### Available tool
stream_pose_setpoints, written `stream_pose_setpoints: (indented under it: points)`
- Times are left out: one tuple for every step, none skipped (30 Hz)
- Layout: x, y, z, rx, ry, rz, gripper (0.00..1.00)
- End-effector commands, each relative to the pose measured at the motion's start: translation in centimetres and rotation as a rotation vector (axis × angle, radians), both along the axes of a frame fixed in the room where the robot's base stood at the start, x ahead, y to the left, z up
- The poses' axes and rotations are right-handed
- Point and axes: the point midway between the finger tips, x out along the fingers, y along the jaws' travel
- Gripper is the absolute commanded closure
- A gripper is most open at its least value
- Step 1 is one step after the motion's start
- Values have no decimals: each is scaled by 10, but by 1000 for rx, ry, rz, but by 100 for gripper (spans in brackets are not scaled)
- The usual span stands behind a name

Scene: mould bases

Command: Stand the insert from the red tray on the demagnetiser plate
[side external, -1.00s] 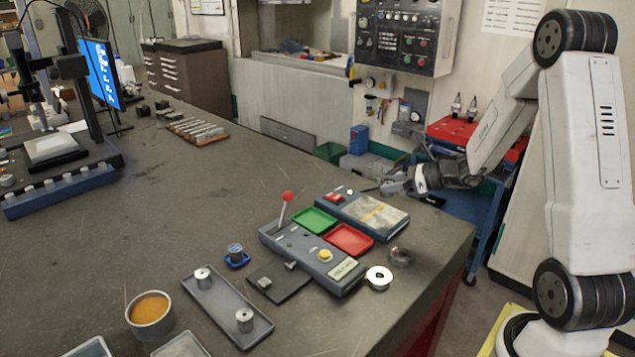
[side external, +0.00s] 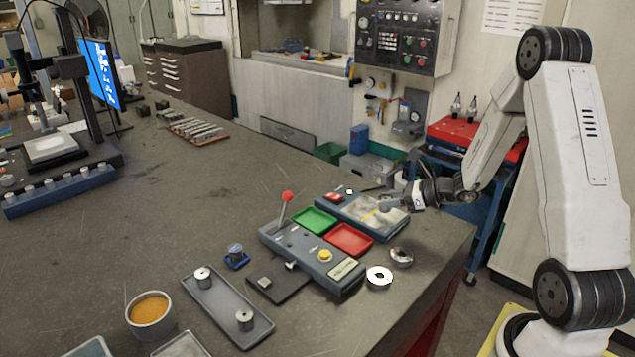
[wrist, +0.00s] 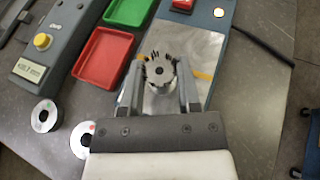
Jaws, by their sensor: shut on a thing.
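My gripper (wrist: 160,92) is shut on a round metal insert (wrist: 159,71) with a toothed edge and a central hole. In the wrist view the insert is seen end-on between the fingers, over the demagnetiser's bright metal plate (wrist: 203,50). In the side view my gripper (side external: 386,206) is low over the right part of the plate (side external: 366,212). I cannot tell whether the insert touches the plate. The red tray (side external: 350,239) lies beside the demagnetiser and looks empty, also in the wrist view (wrist: 102,58).
A green tray (side external: 315,221) adjoins the red one. A grey control box (side external: 300,255) with a red-knobbed lever stands in front. Two metal rings (side external: 379,278) (side external: 401,257) lie near the right bench edge. A grey tray (side external: 225,305) holds two upright parts.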

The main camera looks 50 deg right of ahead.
Motion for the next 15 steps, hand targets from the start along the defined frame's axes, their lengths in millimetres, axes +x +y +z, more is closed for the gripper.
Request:
stream_pose_setpoints:
  points:
    - [0, 0, -3, 0, 0, 0, 100]
    - [0, 0, -5, 0, -1, 0, 100]
    - [0, 0, -7, 0, 0, 0, 100]
    - [0, 0, -9, 0, 0, 1, 100]
    - [0, 0, -10, 1, 1, 1, 100]
    - [0, 0, -12, 0, 0, 1, 100]
    - [0, 0, -13, 0, 0, 1, 100]
    - [0, 0, -14, -1, 0, 0, 100]
    - [0, 0, -15, -1, 0, 0, 100]
    - [0, 0, -15, -1, -2, 1, 100]
    - [0, 0, -16, -1, -2, 1, 100]
    - [0, 0, -16, -1, -2, 1, 100]
    - [0, 0, -17, 0, -1, 0, 100]
    - [0, 0, -17, 0, -1, 0, 100]
    - [0, 0, -17, 0, -1, 0, 100]
